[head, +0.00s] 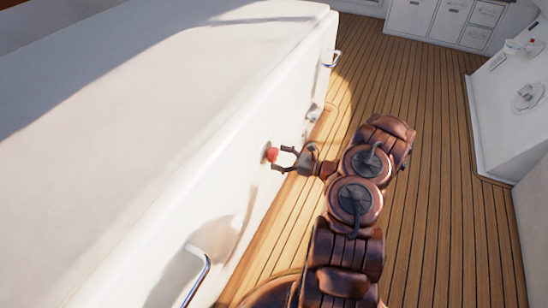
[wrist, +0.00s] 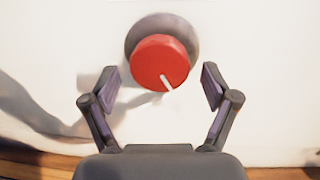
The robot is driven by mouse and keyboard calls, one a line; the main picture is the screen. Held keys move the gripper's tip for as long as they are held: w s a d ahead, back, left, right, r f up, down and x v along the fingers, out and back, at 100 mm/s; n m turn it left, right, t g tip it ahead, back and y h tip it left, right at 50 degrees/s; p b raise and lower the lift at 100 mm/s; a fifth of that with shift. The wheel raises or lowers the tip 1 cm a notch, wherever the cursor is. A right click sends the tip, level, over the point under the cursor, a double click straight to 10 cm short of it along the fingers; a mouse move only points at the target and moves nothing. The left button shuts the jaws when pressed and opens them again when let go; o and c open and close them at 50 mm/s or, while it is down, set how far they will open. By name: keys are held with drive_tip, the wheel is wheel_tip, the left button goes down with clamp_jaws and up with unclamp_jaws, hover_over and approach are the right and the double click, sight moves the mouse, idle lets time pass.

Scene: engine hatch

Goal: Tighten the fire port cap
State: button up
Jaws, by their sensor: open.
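The fire port cap is a round red knob (wrist: 158,60) with a white line on its face, pointing down and slightly right in the wrist view. It sits on a grey round base (wrist: 190,35) on the white wall. In the head view the red cap (head: 271,154) shows on the side of the white engine housing. My gripper (wrist: 158,85) is open, with one finger to the lower left and one to the lower right of the cap. In the head view my gripper (head: 281,158) points at the cap. I see no clear contact between fingers and cap.
The white housing (head: 140,110) fills the left. Metal handles stick out of its side, one near (head: 198,272) and one far (head: 333,60). A small metal fitting (head: 314,113) is beyond the cap. Wooden deck (head: 440,150) lies open to the right, bounded by a white counter (head: 505,125).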

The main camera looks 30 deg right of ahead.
drive_tip(key=shift+x, duration=1.1)
drive_tip(key=shift+c, duration=0.4)
drive_tip(key=c, duration=1.1)
